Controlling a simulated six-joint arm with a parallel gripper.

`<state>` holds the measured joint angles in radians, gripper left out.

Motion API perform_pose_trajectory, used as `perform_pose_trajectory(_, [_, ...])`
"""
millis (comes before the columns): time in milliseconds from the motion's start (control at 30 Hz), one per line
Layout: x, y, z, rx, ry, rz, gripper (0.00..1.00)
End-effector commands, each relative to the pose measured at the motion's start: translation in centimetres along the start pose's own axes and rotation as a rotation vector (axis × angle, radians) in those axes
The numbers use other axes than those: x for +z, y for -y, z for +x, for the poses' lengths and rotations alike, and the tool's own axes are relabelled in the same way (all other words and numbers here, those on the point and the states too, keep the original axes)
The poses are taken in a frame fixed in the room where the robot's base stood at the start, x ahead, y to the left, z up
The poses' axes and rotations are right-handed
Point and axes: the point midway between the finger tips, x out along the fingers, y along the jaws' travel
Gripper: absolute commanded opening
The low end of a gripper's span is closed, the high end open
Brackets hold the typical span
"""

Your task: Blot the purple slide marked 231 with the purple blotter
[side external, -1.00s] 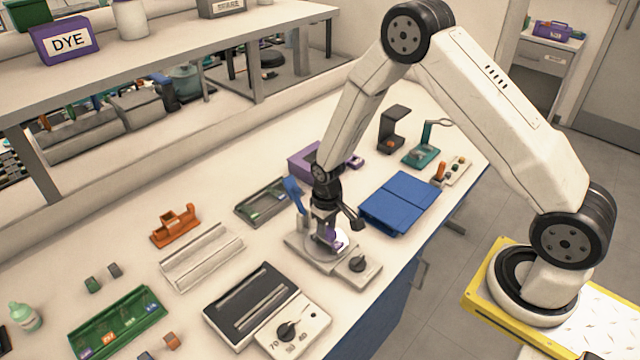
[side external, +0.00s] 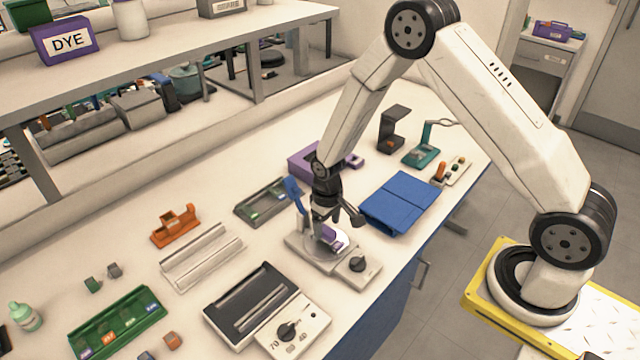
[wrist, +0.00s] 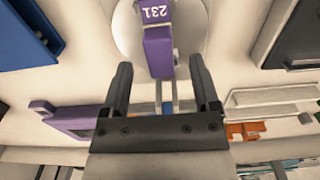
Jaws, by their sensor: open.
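The purple slide marked 231 (wrist: 154,12) lies on a pale round disc (wrist: 128,35), its label end at the top of the wrist view. A purple block (wrist: 159,50), apparently the blotter, rests over the slide just below the label. It also shows on the disc in the side view (side external: 329,236). My gripper (wrist: 160,62) is open, with one finger on each side of the block and apart from it. In the side view my gripper (side external: 327,213) is just above the disc. The glass under the block is partly hidden.
A blue lever (side external: 293,190) stands close beside my gripper. A blue folder-like case (side external: 400,203) lies to the right, and a purple box (side external: 303,160) behind. A dark-topped device with a dial (side external: 262,302) sits in front. An orange holder (side external: 175,226) stands at left.

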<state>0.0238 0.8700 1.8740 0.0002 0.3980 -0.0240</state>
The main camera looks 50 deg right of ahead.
Motion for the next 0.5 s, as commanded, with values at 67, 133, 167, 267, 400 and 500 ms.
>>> perform_pose_trajectory(67, [-0.1, 0.0, -0.8, 0.0, -0.003, 0.0, 0.78])
perform_pose_trajectory(133, [-0.1, 0.0, -1.5, 0.0, -0.003, 0.0, 0.78])
perform_pose_trajectory(167, [-0.1, 0.0, -1.8, 0.0, -0.003, 0.0, 0.78])
perform_pose_trajectory(267, [-0.1, 0.0, -3.0, 0.0, -0.004, 0.0, 0.78])
perform_pose_trajectory(400, [-0.1, 0.0, -4.5, 0.0, -0.003, 0.0, 0.78])
perform_pose_trajectory(500, [-0.1, 0.0, -5.5, 0.0, -0.003, 0.0, 0.78])
